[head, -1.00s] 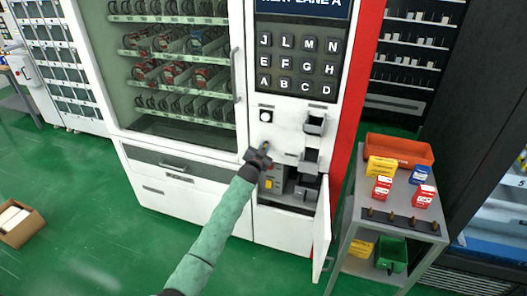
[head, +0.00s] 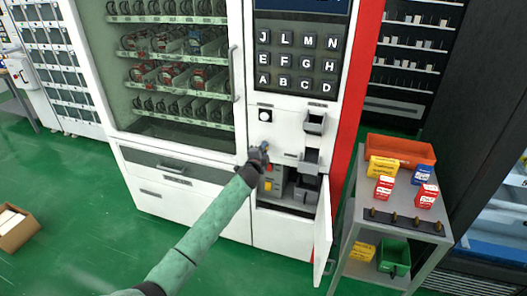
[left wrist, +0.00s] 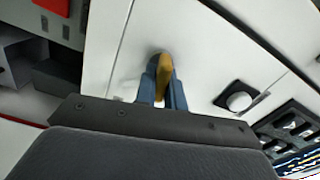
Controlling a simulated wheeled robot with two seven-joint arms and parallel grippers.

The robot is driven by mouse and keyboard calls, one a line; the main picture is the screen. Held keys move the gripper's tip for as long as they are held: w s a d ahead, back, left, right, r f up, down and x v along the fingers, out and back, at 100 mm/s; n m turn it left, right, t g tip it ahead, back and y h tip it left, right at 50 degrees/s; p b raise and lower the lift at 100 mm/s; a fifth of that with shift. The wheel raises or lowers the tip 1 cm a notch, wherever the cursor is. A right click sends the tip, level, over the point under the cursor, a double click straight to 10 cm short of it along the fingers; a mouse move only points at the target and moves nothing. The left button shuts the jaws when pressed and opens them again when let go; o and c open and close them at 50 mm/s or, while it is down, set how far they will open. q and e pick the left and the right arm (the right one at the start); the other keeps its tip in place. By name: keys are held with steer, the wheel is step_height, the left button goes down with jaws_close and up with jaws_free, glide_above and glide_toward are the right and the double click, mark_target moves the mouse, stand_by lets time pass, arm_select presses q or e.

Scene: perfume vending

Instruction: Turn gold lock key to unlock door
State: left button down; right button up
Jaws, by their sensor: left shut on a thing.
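My left gripper (head: 264,147) reaches the white front panel (head: 285,130) of the vending machine, left of its small slots. In the left wrist view the two blue fingers of my left gripper (left wrist: 163,90) are shut on the gold key (left wrist: 165,70), which stands upright between them against the white panel. The key's far end and the keyhole are hidden by the fingers. The machine's glass door (head: 165,125) is closed, with a vertical handle (head: 235,75) on its right edge. My right gripper is not in view.
A small lower door (head: 323,230) stands open below the panel, showing a compartment with grey, red and yellow parts. A round white button (head: 265,116) is above my gripper. A grey cart (head: 360,215) with boxes stands right.

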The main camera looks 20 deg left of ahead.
arm_select(q)
steer(key=shift+f+m, duration=0.1)
steer(key=shift+m, duration=1.1)
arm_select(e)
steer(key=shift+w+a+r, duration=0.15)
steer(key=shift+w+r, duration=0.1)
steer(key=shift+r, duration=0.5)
arm_select(q)
steer(key=c, duration=1.5)
jaws_free()
